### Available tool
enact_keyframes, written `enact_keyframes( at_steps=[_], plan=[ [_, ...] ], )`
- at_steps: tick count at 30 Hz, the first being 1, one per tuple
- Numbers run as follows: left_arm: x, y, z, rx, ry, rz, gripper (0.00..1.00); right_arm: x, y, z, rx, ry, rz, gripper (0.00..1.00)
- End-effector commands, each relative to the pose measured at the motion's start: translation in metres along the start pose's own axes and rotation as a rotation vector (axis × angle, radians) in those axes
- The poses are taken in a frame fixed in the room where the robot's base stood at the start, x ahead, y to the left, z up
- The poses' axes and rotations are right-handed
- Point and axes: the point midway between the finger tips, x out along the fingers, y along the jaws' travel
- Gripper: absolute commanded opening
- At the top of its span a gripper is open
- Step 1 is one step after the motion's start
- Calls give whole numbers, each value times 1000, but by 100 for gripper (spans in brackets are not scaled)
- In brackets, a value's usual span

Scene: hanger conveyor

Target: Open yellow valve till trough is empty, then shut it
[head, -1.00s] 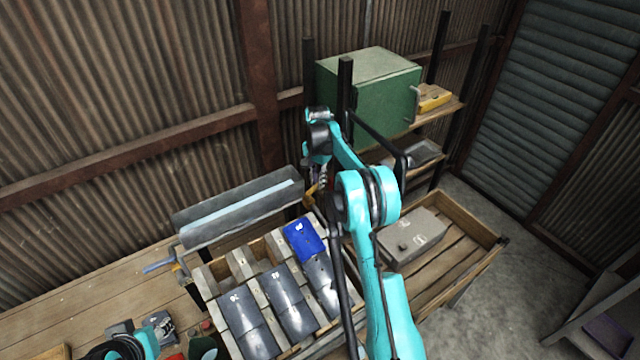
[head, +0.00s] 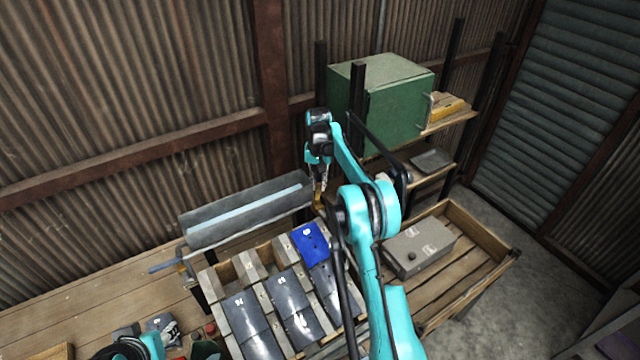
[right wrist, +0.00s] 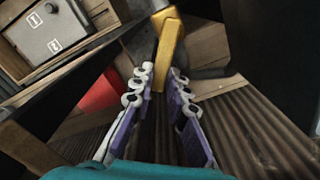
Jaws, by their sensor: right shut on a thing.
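The trough (head: 262,213) is a long grey channel along the wall, with a pale blue strip of water in its bottom. The yellow valve (head: 319,202) is at its right end, mostly hidden behind my right gripper (head: 318,184). In the right wrist view the yellow valve handle (right wrist: 168,38) stands between the fingertips of my right gripper (right wrist: 163,75), which is shut on it. Part of my left arm shows at the bottom left of the head view, but its gripper is out of sight.
A blue-handled part (head: 165,267) is at the trough's left end. Slanted dark panels and a blue panel (head: 310,244) stand in front. A grey box (head: 420,246) lies in the wooden tray to the right. A green cabinet (head: 385,105) stands behind.

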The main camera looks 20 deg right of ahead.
Motion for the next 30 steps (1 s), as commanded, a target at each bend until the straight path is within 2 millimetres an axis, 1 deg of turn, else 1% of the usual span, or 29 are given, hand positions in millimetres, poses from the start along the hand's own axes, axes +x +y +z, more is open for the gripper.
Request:
enact_keyframes(
  at_steps=[13,14,15,16,25,28,30],
  plan=[
    [0,0,0,0,0,0,40,-1,0,0,-8,1,0,0],
    [0,0,0,0,0,0,40,-1,0,0,-8,2,0,23],
    [0,0,0,0,0,0,40,-1,0,0,-8,1,0,33],
    [0,0,0,0,0,0,40,0,0,0,-8,1,0,36],
    [0,0,0,0,0,0,40,-1,0,0,-7,1,0,36],
    [0,0,0,0,0,0,40,-9,0,0,-7,1,0,36],
    [0,0,0,0,0,0,40,-20,0,0,-7,1,0,36]
  ],
)
